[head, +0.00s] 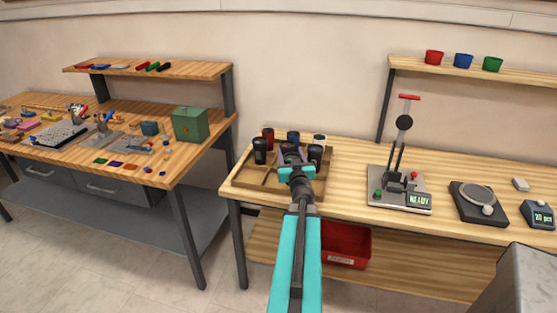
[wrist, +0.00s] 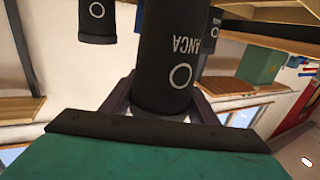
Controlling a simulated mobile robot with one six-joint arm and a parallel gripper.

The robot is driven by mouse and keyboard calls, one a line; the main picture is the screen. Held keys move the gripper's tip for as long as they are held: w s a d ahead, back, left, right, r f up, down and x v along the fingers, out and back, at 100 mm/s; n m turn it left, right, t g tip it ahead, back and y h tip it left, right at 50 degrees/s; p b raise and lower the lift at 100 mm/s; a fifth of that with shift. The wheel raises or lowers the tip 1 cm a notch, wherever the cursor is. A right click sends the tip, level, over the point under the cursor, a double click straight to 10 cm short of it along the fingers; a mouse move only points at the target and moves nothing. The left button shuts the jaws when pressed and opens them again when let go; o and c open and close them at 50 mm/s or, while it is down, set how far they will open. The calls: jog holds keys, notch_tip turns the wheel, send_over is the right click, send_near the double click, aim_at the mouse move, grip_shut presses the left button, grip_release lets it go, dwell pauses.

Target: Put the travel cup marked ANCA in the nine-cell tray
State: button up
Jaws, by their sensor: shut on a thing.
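The travel cup marked ANCA (wrist: 168,50) is black, with white lettering and a white ring, in the wrist view. My gripper (wrist: 160,108) is shut on it, one finger on each side. In the head view my gripper (head: 297,165) is over the nine-cell tray (head: 245,182), a wooden tray with dividers on the right bench. It largely hides the held cup there. I cannot tell whether the cup's base touches the tray. Other cups stand in the tray: a black one (head: 260,151), a red one (head: 268,137), a blue-topped one (head: 293,136) and another black one (head: 315,153).
A white-topped cup (head: 319,139) is at the tray's back right. A lever press (head: 402,178) and a round scale (head: 477,197) stand to the right on the bench. A red bin (head: 346,243) sits below. The left bench (head: 170,175) is cluttered.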

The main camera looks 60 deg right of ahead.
jog(key=w, duration=0.1)
jog(key=w+d, duration=0.1)
jog(key=w, duration=0.3)
jog(key=shift+w+d+f+b, duration=0.25)
jog(key=shift+d+b, duration=0.05)
jog(key=shift+b, duration=0.1)
jog(key=shift+w+d+f+b, duration=0.1)
jog(key=shift+w+f+b, duration=0.1)
jog(key=shift+f, duration=0.4)
jog(key=shift+w+d+f+b, duration=0.1)
jog(key=shift+w+f+b, duration=0.15)
jog(key=shift+f, duration=0.35)
jog(key=shift+w+f+b, duration=0.15)
jog(key=shift+f+b, duration=0.05)
jog(key=shift+f, duration=0.4)
jog(key=shift+f, duration=0.15)
jog(key=o, duration=0.7)
jog(key=shift+a, duration=0.1)
